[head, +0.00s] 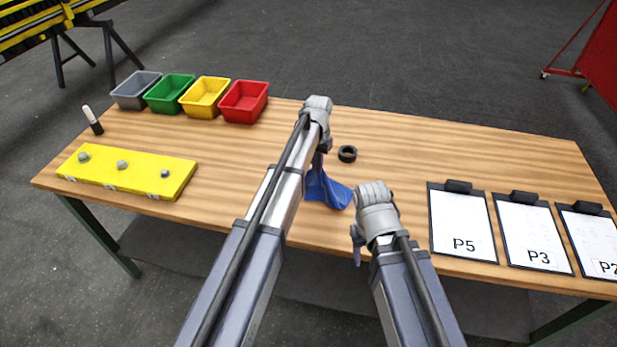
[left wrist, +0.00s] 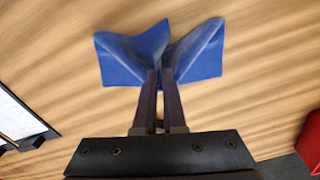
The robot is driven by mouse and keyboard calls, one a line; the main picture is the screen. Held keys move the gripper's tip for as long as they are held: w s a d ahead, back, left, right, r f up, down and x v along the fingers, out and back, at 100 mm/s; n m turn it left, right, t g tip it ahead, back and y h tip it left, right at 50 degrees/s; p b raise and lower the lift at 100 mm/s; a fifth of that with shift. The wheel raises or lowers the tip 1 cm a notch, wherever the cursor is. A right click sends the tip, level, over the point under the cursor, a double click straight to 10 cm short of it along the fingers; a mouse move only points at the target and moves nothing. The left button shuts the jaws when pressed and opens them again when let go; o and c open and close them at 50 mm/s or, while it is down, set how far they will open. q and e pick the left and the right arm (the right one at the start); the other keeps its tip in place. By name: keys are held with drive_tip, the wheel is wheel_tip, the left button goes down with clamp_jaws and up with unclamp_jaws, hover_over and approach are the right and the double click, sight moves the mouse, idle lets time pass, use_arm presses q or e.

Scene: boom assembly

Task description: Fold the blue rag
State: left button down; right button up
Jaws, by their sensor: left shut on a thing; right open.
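The blue rag (head: 328,192) hangs from my left gripper (head: 318,160) above the wooden table, near its front middle. In the left wrist view the rag (left wrist: 198,55) is pinched between the two dark fingers of my left gripper (left wrist: 160,85), with a flap spreading to each side. Whether its lower edge touches the table is hard to tell. My right gripper (head: 357,245) is open and empty near the front edge, right of the rag; its fingers are mostly hidden by the wrist.
A black ring (head: 347,154) lies just right of my left gripper. Clipboards marked P5 (head: 461,225), P3 (head: 535,235) and one more lie at the right.

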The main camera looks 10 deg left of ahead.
use_arm(q)
drive_tip(key=w+f+b, duration=0.1)
drive_tip(key=w+f, duration=0.1)
drive_tip(key=w+d+f+b, duration=0.1)
drive_tip(key=w+f+b, duration=0.1)
drive_tip(key=shift+d, duration=0.15)
unclamp_jaws()
idle(1.1)
drive_tip(key=shift+r, duration=0.1)
wheel_tip(320, 180, up, 9)
drive_tip(key=p, duration=0.9)
